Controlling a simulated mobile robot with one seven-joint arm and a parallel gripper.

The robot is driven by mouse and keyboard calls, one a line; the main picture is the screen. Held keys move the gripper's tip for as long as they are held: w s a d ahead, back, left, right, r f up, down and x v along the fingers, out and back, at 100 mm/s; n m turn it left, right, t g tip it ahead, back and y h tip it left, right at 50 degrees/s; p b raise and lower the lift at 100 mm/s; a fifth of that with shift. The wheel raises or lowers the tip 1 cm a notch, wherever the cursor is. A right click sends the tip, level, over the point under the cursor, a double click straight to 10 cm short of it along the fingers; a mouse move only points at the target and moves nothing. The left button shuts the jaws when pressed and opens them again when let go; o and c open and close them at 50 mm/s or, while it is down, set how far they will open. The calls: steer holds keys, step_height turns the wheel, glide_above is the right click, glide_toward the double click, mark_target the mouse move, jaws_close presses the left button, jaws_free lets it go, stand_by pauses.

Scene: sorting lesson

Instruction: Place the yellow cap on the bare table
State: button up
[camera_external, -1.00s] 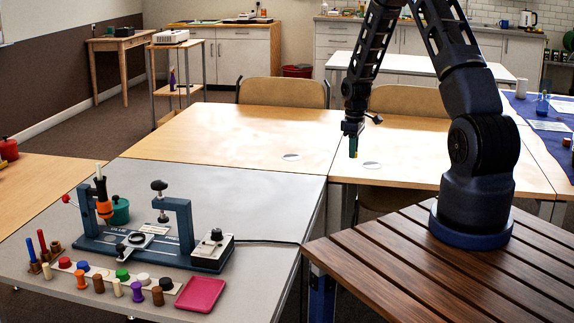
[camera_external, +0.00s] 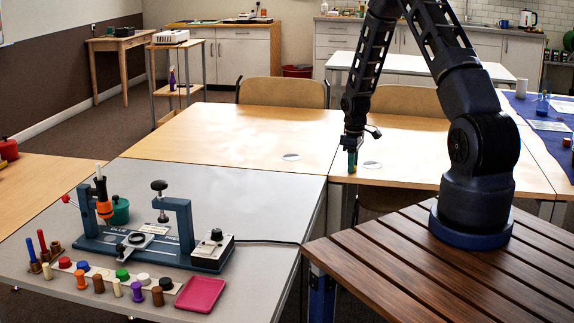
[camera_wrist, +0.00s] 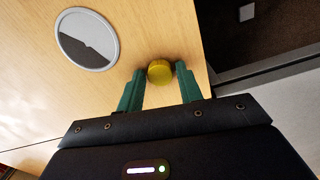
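The yellow cap (camera_wrist: 160,73) shows in the wrist view between the tips of my two green fingers. My gripper (camera_wrist: 161,70) appears shut on it, one finger at each side. In the external view my gripper (camera_external: 352,168) points down at the front left of the right-hand light wood table (camera_external: 430,160), close to its front edge. The cap is hard to make out there. I cannot tell whether it touches the tabletop.
A white-rimmed disc (camera_wrist: 87,39) lies flat on the wood beside the cap; another disc (camera_external: 290,157) lies further left. The grey table (camera_external: 250,195) holds a blue press rig (camera_external: 150,245), several coloured caps and a pink tray (camera_external: 201,294).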

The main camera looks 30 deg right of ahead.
steer(key=shift+o, duration=0.5)
steer(key=s+a+r+m, duration=0.1)
steer(key=s+a+r, duration=0.1)
steer(key=r, duration=0.7)
steer(key=s+a+r+t, duration=0.1)
steer(key=s+r, duration=0.1)
steer(key=r, duration=0.7)
steer(key=s+a+r+m, duration=0.1)
steer(key=s+a+r, duration=0.1)
steer(key=r, duration=0.8)
steer(key=s+a+r+m+t, duration=0.15)
steer(key=s+a+r, duration=0.25)
steer(key=s+r, duration=0.45)
steer(key=s+a+r+m+t, duration=0.15)
steer(key=s+a+r, duration=0.25)
steer(key=s+r, duration=0.5)
steer(key=s+a+m, duration=0.2)
steer(key=s+a, duration=0.1)
steer(key=s, duration=1.2)
steer(key=shift+r+t, duration=0.3)
steer(key=shift+r, duration=0.05)
